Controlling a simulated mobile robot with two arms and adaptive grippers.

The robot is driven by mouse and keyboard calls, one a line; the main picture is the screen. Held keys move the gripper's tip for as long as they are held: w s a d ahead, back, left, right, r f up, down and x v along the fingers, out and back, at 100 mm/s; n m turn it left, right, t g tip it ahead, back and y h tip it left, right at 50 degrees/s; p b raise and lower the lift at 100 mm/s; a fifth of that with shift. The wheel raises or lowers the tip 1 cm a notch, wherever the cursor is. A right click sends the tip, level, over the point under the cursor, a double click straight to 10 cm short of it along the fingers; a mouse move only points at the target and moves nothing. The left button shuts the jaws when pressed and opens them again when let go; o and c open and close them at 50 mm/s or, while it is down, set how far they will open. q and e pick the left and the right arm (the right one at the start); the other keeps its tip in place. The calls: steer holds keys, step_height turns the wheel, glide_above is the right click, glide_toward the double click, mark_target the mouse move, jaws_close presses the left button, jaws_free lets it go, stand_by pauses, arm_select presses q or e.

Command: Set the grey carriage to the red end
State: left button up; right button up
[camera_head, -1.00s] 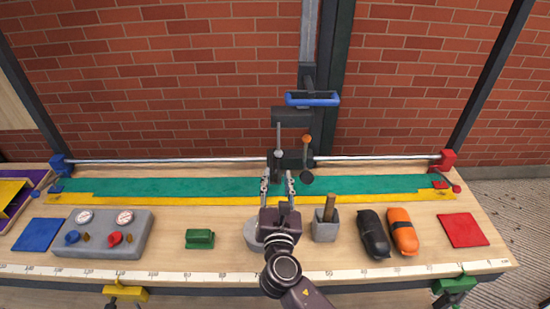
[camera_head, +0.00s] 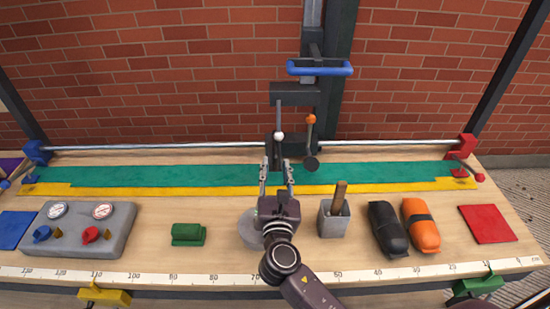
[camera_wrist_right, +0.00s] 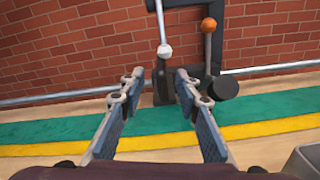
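The dark grey carriage (camera_head: 277,150) sits near the middle of the steel rail (camera_head: 390,145). One lever with a white ball knob (camera_head: 279,136) and another with an orange ball (camera_head: 311,119) stand at it. The red end block (camera_head: 466,147) is at the rail's right end, the blue one (camera_head: 37,152) at its left. My right gripper (camera_head: 276,166) is open and empty in front of the carriage. In the right wrist view its spread fingertips (camera_wrist_right: 158,85) frame the carriage's lower part, below the white knob; contact cannot be told. My left gripper is not in view.
Behind the rail stands a dark post with a blue handle (camera_head: 320,68). On the bench are a gauge panel (camera_head: 115,240), a green block (camera_head: 188,234), a grey holder (camera_head: 334,222), black and orange rolls (camera_head: 422,225) and a red mat (camera_head: 488,223). The green strip along the rail is clear.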

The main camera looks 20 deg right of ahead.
mark_target(276, 151)
steer(key=shift+f, duration=0.55)
steer(key=shift+p+x, duration=0.35)
steer(key=shift+x, duration=3.5)
jaws_close()
steer(key=shift+d, duration=0.1)
